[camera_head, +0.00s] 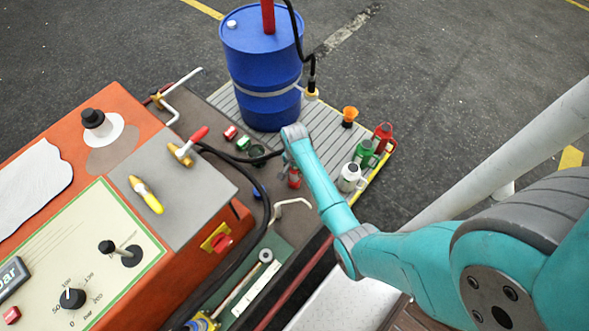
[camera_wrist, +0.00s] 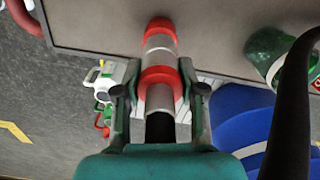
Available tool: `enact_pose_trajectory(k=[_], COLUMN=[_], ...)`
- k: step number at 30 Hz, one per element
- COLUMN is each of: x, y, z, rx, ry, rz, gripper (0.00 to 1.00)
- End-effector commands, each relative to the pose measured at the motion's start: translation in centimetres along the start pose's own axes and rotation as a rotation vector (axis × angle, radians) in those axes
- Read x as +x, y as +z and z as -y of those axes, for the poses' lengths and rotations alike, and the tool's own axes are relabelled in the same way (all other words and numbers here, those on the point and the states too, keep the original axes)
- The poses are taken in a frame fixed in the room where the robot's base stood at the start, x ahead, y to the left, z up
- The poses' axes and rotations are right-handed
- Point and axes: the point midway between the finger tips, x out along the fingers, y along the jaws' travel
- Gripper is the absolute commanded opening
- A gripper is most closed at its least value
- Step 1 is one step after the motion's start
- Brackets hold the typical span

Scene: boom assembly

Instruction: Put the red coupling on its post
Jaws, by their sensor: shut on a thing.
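The red coupling (camera_head: 294,178) is a short red and silver cylinder just below the end of my arm in the head view. In the wrist view the red coupling (camera_wrist: 160,77) shows red bands with silver between them, in line with my gripper (camera_wrist: 160,108). My gripper is shut on it, with one dark finger along each side. In the head view my gripper (camera_head: 291,160) is mostly hidden by my own wrist. The coupling is close to the grey bench edge (camera_wrist: 222,57). I cannot make out its post, nor whether the coupling touches one.
A green coupling (camera_wrist: 268,50) and a thick black hose (camera_wrist: 293,100) are close on the right in the wrist view. A blue drum (camera_head: 262,70) and several cans, including a white one (camera_head: 349,178), stand on the slatted deck. An orange control cabinet (camera_head: 110,120) fills the left.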

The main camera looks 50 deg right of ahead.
Motion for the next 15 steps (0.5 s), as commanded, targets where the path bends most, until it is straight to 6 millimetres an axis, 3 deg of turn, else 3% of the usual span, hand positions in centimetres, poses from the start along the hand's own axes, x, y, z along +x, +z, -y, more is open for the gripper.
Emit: enact_pose_trajectory(k=[15], x=[0.78], y=[-0.06], z=[0.07], rx=[0.000], ry=[-0.001], rz=[-0.001], gripper=[0.00])
